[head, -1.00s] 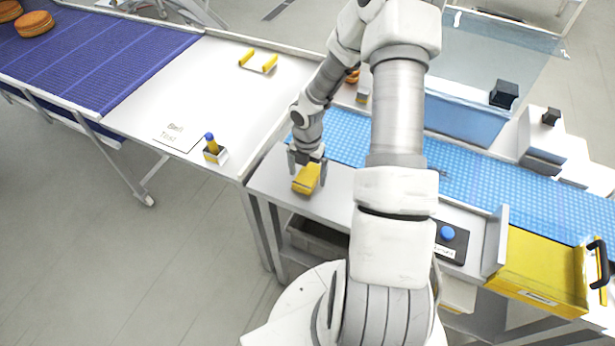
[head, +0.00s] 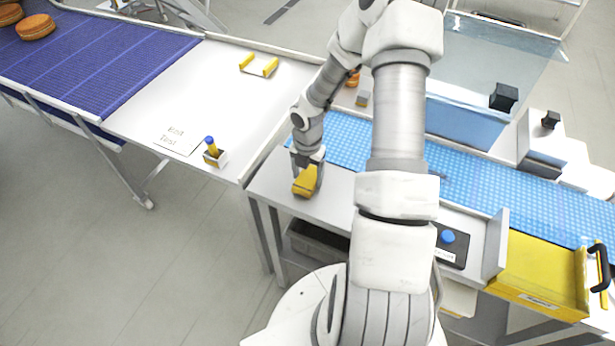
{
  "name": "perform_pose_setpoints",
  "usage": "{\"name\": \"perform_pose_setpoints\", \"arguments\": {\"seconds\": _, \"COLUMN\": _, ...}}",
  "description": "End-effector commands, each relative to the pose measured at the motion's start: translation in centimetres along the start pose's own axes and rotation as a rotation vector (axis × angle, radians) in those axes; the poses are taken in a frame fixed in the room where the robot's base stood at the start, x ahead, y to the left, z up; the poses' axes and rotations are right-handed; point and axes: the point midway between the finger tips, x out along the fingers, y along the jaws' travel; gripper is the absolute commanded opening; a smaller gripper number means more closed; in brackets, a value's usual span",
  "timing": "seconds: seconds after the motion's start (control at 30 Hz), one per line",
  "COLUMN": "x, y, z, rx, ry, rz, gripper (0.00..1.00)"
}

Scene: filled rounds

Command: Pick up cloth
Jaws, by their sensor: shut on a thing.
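The cloth (head: 305,183) is a small folded yellow piece near the left end of the white table (head: 268,182). My gripper (head: 307,170) points down over it, with its fingers at the cloth's two sides, and is shut on it. The upper part of the cloth is partly hidden by the fingers. I cannot tell whether the cloth still touches the table.
A light blue belt (head: 470,168) runs behind the cloth. A blue conveyor (head: 100,58) with round brown items (head: 36,26) is at the upper left. A small holder (head: 215,157) stands on the white surface. A yellow bin (head: 540,270) is at the right.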

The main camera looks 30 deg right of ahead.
Motion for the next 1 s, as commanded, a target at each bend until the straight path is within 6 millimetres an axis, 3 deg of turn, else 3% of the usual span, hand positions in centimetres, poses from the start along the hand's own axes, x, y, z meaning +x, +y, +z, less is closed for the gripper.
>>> {"name": "perform_pose_setpoints", "arguments": {"seconds": 0.27, "x": -3.6, "y": 0.0, "z": 0.1, "rx": 0.002, "ry": -0.004, "rz": 0.003, "gripper": 0.19}}
{"name": "perform_pose_setpoints", "arguments": {"seconds": 0.7, "x": -8.9, "y": 0.5, "z": 9.0, "rx": 0.002, "ry": -0.002, "rz": 0.003, "gripper": 0.19}}
{"name": "perform_pose_setpoints", "arguments": {"seconds": 1.0, "x": -10.5, "y": 0.6, "z": 11.5, "rx": 0.0, "ry": 0.0, "rz": 0.001, "gripper": 0.19}}
